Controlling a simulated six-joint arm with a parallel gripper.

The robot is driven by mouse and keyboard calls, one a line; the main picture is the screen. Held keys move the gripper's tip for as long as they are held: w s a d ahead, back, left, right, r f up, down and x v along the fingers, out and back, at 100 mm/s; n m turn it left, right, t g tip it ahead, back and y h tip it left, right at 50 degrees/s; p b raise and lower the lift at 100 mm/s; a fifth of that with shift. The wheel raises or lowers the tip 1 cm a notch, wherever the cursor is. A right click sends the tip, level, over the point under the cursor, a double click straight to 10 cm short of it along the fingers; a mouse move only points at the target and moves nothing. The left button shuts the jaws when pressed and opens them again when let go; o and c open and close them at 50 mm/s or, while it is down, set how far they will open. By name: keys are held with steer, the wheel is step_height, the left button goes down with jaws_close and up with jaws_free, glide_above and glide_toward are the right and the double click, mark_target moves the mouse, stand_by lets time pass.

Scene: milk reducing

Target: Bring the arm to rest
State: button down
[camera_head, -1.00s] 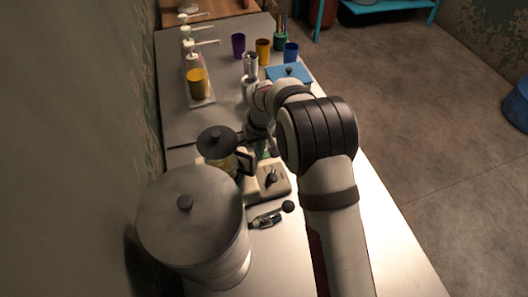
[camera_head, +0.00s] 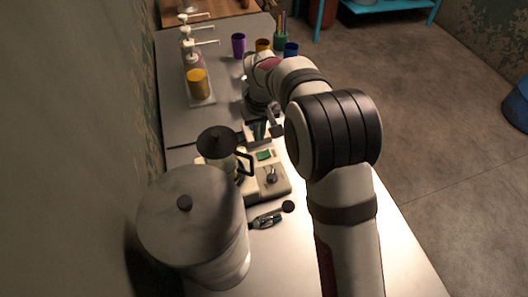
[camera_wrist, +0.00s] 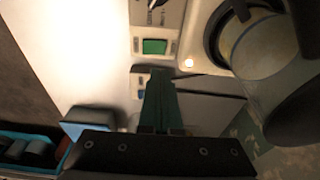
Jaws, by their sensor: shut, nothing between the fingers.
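My arm reaches forward over the counter from the lower right in the head view. My gripper (camera_head: 262,131) is above the cream appliance (camera_head: 268,188), just right of the jug, and partly hidden by the arm. In the wrist view my gripper's dark fingers (camera_wrist: 160,98) are together and empty, pointing down toward the appliance. A jug (camera_head: 218,150) with a black lid and black handle stands on the appliance. It also shows at upper right in the wrist view (camera_wrist: 262,45), apart from the fingers.
A large lidded metal pot (camera_head: 193,225) stands at the near left. Pump dispensers (camera_head: 194,50) and a yellow cup (camera_head: 197,83) are at the back left. A purple cup (camera_head: 238,45) and a blue cup (camera_head: 291,50) stand farther back. The near-right counter is clear.

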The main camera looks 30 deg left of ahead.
steer(key=s+d+r+m, duration=0.3)
steer(key=d+r, duration=0.1)
steer(key=d, duration=0.4)
steer(key=s+d+r+m, duration=0.2)
steer(key=s+d+r, duration=0.2)
steer(key=d, duration=0.3)
steer(key=s+d+r+m, duration=0.3)
steer(key=d+r, duration=0.1)
steer(key=d, duration=0.4)
steer(key=s+d+f+m, duration=0.1)
steer(key=s+d+m, duration=0.2)
steer(key=s, duration=0.5)
steer(key=s+d+m+g, duration=0.1)
steer(key=s+d+m, duration=0.2)
steer(key=s, duration=0.5)
steer(key=shift+d+f+m+y, duration=0.3)
steer(key=shift+d+f, duration=0.05)
steer(key=shift+d, duration=0.2)
